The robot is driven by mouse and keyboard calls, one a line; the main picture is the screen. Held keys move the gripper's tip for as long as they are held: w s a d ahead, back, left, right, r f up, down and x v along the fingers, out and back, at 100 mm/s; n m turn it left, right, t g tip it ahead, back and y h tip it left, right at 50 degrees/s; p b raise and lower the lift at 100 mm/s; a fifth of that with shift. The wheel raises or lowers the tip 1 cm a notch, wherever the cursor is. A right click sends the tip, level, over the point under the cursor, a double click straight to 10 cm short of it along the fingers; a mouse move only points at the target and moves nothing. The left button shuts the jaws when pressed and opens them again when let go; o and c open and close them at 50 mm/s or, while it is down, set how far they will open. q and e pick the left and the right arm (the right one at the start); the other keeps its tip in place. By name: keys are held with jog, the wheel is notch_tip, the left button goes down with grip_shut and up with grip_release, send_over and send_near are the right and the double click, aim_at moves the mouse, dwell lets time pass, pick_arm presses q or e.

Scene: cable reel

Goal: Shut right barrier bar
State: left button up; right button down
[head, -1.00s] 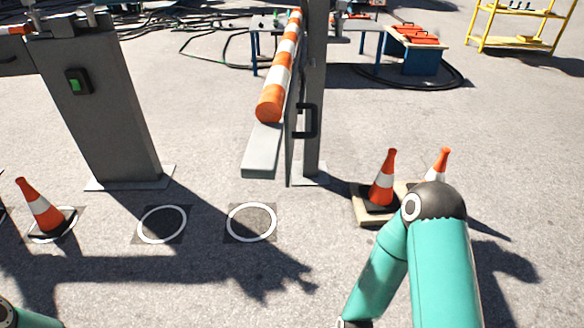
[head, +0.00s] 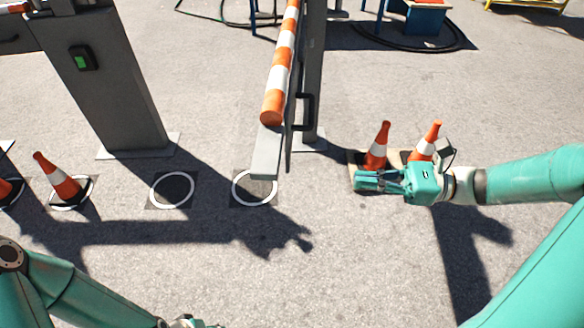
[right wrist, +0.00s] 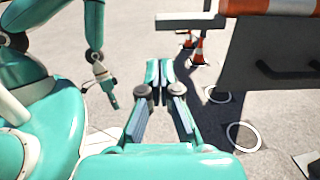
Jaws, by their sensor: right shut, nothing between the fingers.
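The right barrier bar (head: 282,62), striped orange and white, points away from me beside a grey upright post (head: 313,70) in the head view. A black handle (head: 305,112) is on the grey panel under it. In the right wrist view the striped bar (right wrist: 272,6) and the handle (right wrist: 286,73) show at upper right. My right gripper (head: 362,181) is shut and empty, to the right of and nearer than the handle, apart from it; it also shows in the right wrist view (right wrist: 159,75). My left gripper (right wrist: 112,101) is small there; its jaw state is unclear.
A grey post (head: 105,85) with a green-lit box (head: 83,58) stands at left. Traffic cones (head: 377,147) stand just beyond my right gripper, and another (head: 57,178) is at left. White rings (head: 172,190) mark the ground. The pavement in front is mostly clear.

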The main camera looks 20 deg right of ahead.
jog(key=x, duration=1.3)
jog(key=shift+a+b, duration=0.3)
jog(key=shift+b, duration=0.1)
jog(key=shift+w+a+f, duration=0.1)
jog(key=shift+w, duration=0.05)
